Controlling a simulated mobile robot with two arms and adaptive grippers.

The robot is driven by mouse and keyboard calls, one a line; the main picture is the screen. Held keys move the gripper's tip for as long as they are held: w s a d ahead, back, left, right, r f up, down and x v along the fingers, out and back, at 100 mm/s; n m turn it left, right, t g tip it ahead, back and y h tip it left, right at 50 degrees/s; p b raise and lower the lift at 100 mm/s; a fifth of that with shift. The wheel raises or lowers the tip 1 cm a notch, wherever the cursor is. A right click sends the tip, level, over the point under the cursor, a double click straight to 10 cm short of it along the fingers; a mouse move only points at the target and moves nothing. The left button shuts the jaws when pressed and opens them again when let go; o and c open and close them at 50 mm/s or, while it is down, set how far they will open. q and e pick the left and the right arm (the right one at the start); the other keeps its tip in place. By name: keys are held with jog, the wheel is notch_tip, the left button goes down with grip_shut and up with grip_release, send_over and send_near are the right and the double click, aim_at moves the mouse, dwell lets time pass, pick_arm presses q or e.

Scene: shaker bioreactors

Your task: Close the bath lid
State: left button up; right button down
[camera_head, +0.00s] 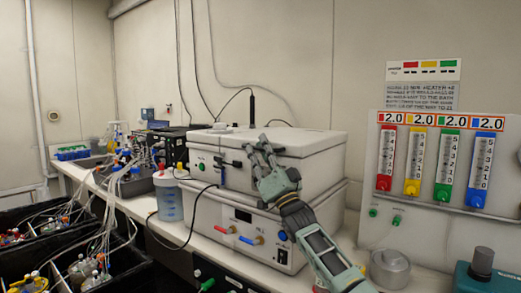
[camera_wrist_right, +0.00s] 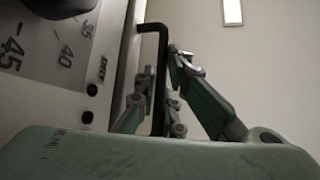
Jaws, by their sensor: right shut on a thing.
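The bath (camera_head: 225,235) is a white box on the bench in the middle of the head view, with knobs and coloured fittings on its front. Its pale lid (camera_head: 310,141) lies about level on top; I cannot tell whether it is fully seated. My right gripper (camera_head: 262,156) is at the front edge of the lid. In the right wrist view its fingers (camera_wrist_right: 158,92) are shut around a black bent handle (camera_wrist_right: 161,60), which stands out from the white front panel beside a dial. The fingers hide part of the handle. My left gripper is not in view.
A coloured gauge panel (camera_head: 440,165) stands to the right. A lidded bottle (camera_head: 168,196) stands left of the bath. Tubing and devices (camera_head: 125,165) crowd the bench further left, with black bins (camera_head: 95,265) in front. A round metal piece (camera_head: 390,268) sits at front right.

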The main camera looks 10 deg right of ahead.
jog(key=c, duration=2.2)
grip_release()
jog(key=shift+w+f, duration=0.1)
jog(key=shift+f, duration=0.55)
jog(key=shift+o, duration=0.4)
jog(key=shift+r, duration=0.1)
jog(key=v, duration=1.2)
